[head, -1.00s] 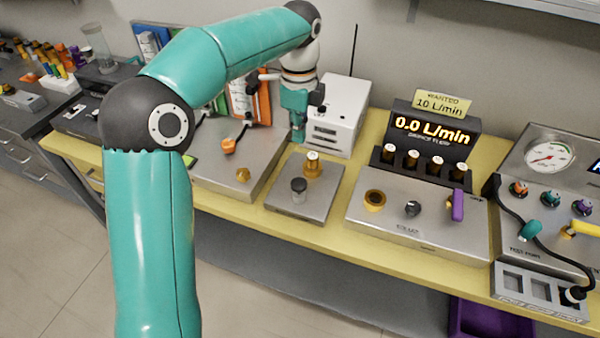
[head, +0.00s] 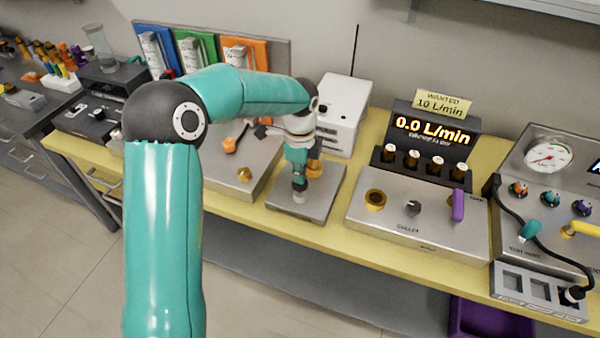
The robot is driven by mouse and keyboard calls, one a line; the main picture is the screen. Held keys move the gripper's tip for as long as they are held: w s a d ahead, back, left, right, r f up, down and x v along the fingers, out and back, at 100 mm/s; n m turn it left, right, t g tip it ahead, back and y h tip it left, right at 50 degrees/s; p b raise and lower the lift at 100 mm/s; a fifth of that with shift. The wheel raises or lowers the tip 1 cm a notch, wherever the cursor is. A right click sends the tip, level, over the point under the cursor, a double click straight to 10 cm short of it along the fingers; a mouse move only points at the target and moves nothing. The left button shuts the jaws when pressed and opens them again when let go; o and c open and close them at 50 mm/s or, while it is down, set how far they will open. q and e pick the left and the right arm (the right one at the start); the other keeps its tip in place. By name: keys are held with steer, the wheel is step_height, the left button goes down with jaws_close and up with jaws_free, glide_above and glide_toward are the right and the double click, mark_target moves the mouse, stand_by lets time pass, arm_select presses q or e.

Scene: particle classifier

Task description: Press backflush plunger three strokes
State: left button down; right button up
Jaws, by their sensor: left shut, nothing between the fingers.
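The backflush plunger (head: 299,197) is a short post that stands on a small grey metal plate (head: 322,203) on the yellow bench. Only its pale lower part shows clearly now; its dark cap is mostly hidden or merges with my fingers. My left gripper (head: 299,184) is shut and empty, pointing down right over the plunger. Its fingertips look to be at the cap, but I cannot tell whether they touch it or how far the post is pressed. A brass fitting (head: 316,167) stands behind it on the same plate, partly hidden by my gripper. My right gripper is out of view.
A steel panel with a collet knob (head: 412,208) and purple lever (head: 458,205) lies to the right, below a display (head: 434,132) reading 0.0 L/min. A white box (head: 341,115) stands behind. A gauge panel (head: 547,155) is at far right.

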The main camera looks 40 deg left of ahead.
arm_select(q)
steer(key=shift+f, duration=0.15)
step_height(320, 180, down, 3)
steer(key=shift+r+b, duration=0.1)
steer(key=shift+b, duration=0.9)
steer(key=shift+s, duration=0.1)
steer(key=shift+r+p, duration=0.5)
steer(key=shift+p, duration=0.1)
step_height(320, 180, up, 4)
steer(key=p, duration=0.3)
steer(key=shift+r, duration=0.2)
steer(key=shift+w+r+b, duration=0.2)
steer(key=shift+r+b, duration=0.3)
step_height(320, 180, up, 8)
